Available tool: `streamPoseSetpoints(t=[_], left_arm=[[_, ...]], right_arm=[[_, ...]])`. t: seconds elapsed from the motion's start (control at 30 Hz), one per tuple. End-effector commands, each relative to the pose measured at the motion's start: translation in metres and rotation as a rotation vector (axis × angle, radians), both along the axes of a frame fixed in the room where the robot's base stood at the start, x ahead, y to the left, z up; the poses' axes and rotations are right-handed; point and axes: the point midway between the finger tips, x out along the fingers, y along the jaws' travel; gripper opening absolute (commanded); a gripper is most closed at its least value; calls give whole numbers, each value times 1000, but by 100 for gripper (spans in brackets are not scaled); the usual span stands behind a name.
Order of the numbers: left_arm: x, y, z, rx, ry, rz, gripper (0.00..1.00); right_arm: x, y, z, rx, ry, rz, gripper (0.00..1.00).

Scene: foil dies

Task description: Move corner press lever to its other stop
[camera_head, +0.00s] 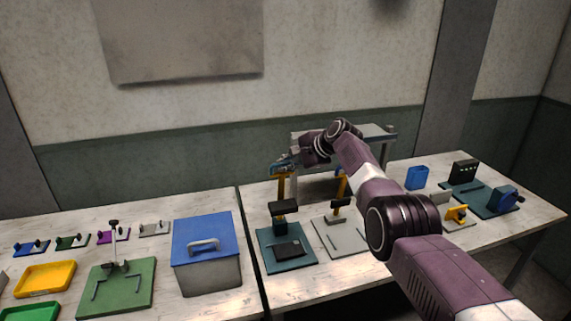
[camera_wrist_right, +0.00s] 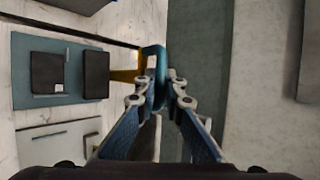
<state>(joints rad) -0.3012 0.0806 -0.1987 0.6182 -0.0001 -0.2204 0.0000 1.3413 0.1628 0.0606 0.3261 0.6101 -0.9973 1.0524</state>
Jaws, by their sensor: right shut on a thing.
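A press stands on a teal base plate (camera_head: 268,262), with a black head (camera_head: 284,207), a black block (camera_head: 289,249) and a yellow upright (camera_head: 281,188). Its lever ends in a blue handle (camera_wrist_right: 156,62), joined to a yellow arm (camera_wrist_right: 124,76) in the right wrist view. My right gripper (camera_head: 279,166) is at the top of this press. In the wrist view its fingers (camera_wrist_right: 161,90) are shut on the blue handle. The gripper hides most of the handle in the head view. My left gripper is not in view.
A second press on a grey plate (camera_head: 328,240) stands close to the right, partly behind my arm. A grey box with a blue lid (camera_head: 206,236) stands to the left. A grey raised shelf (camera_head: 375,132) is behind. Blue and yellow devices sit farther right.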

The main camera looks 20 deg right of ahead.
Motion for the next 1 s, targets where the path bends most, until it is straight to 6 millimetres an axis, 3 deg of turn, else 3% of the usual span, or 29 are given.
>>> streamPoseSetpoints(t=[0.07, 0.1, 0.23, 0.67, 1.0], left_arm=[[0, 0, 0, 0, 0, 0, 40], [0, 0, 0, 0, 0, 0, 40], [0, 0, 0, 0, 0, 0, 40], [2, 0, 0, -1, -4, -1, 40], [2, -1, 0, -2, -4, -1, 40]], right_arm=[[1, 0, 0, -5, -5, 0, 0], [1, 0, 1, -5, -5, -1, 12], [1, 0, 1, -4, -4, -1, 26], [0, -1, 1, -2, -3, -1, 27], [-12, -8, 12, -2, -5, -1, 27]])
